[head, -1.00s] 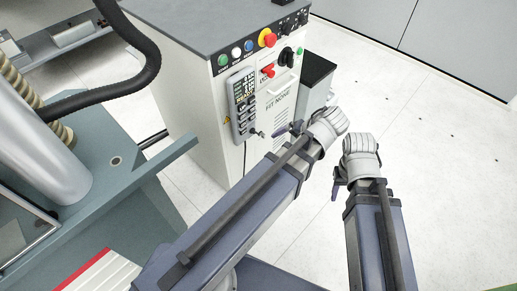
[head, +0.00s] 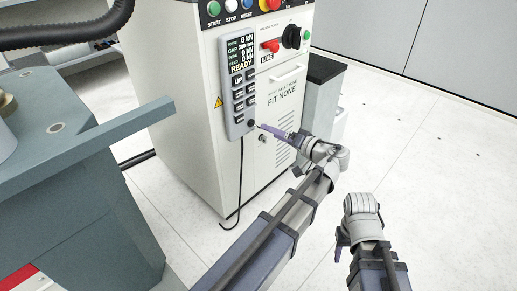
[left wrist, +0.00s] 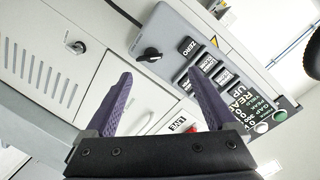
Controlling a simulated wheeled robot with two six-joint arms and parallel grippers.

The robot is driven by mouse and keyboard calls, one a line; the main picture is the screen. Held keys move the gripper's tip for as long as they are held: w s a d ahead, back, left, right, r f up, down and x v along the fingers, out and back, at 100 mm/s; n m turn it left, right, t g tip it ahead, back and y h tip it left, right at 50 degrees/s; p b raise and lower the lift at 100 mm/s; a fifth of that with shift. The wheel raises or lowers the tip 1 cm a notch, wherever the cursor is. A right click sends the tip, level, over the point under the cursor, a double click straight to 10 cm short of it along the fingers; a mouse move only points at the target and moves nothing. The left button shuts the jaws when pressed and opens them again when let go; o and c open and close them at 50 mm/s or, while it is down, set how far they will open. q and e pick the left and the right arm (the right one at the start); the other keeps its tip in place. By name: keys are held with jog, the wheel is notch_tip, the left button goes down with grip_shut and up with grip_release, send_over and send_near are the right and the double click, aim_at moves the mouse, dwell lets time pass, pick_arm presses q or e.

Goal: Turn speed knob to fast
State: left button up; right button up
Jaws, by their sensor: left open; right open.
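The grey control pendant (head: 226,84) hangs on the white cabinet, its screen reading READY. A small black knob (head: 252,126) sits at its lower end. In the left wrist view the knob (left wrist: 151,54) shows with a pointer mark, beyond the gap between my fingertips; I cannot read a speed label. My left gripper (head: 272,131) is open and empty, just right of the knob. Its two purple fingers (left wrist: 159,72) are spread in the left wrist view. Whether they touch anything is unclear. My right gripper (head: 342,240) is open and empty, low at the right.
The cabinet's top panel carries coloured buttons, a red LIVE switch (head: 270,46) and a black rotary switch (head: 291,36). A grey machine table (head: 70,120) stands at the left. The floor (head: 430,150) at the right is clear.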

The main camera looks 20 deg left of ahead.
pick_arm(q)
jog(key=w+a+f+y+b, duration=0.1)
jog(key=w+a+f+b, duration=0.1)
jog(key=w+a+b, duration=0.2)
jog(key=a, duration=0.3)
jog(key=shift+a+f+n, duration=0.3)
jog(key=shift+a+f, duration=0.1)
pick_arm(e)
notch_tip(320, 180, down, 6)
pick_arm(q)
jog(key=shift+w, duration=0.1)
jog(key=c, duration=1.4)
